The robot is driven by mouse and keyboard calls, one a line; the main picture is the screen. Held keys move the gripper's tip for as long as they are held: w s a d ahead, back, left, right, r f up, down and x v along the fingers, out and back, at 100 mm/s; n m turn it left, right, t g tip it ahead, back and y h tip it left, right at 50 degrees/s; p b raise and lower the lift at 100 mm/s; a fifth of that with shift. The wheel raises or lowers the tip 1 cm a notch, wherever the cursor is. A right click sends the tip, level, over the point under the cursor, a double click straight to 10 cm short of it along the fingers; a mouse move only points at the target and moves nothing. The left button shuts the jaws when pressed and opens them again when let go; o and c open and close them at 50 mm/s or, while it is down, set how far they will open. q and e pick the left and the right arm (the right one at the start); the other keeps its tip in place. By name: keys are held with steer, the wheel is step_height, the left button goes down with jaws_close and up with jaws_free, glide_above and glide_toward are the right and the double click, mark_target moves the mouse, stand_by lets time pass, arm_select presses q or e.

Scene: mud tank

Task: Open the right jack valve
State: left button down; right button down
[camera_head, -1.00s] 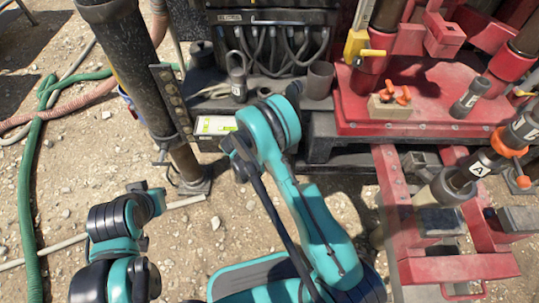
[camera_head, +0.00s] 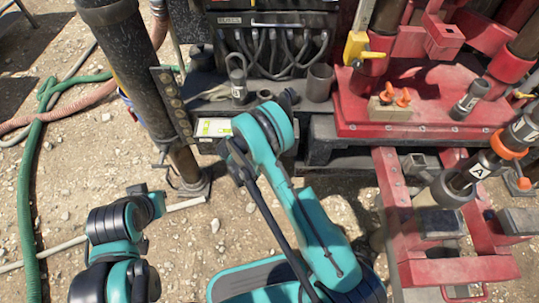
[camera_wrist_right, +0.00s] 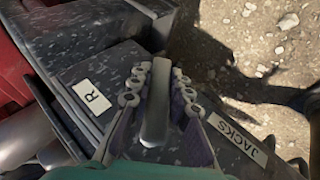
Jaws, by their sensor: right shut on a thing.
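In the right wrist view, my right gripper (camera_wrist_right: 159,74) has its two fingers on either side of a grey lever (camera_wrist_right: 154,118), the jack valve handle, and is shut on it. The lever stands at a dark speckled panel (camera_wrist_right: 78,72). The panel carries an "R" label (camera_wrist_right: 90,98) left of the lever and a "JACKS" label (camera_wrist_right: 238,134) to the right. In the head view, my teal right arm reaches up to the panel area and hides the gripper and lever.
A black hose box (camera_head: 270,45) stands behind my right arm. A red platform (camera_head: 425,115) and red frame (camera_head: 400,215) are to the right. A dark post (camera_head: 135,70) stands to the left. Green hose (camera_head: 35,190) lies on open gravel.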

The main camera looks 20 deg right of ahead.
steer(key=h, duration=0.1)
steer(key=d+n+h, duration=0.1)
steer(key=h, duration=0.1)
steer(key=shift+s+r+g, duration=0.15)
steer(key=shift+r+g, duration=0.15)
steer(key=shift+r, duration=0.1)
steer(key=shift+d+r+h, duration=0.15)
steer(key=shift+r+h, duration=0.3)
steer(key=shift+h, duration=0.65)
steer(key=shift+n, duration=0.3)
steer(key=c, duration=1.4)
jaws_free()
steer(key=v, duration=1.2)
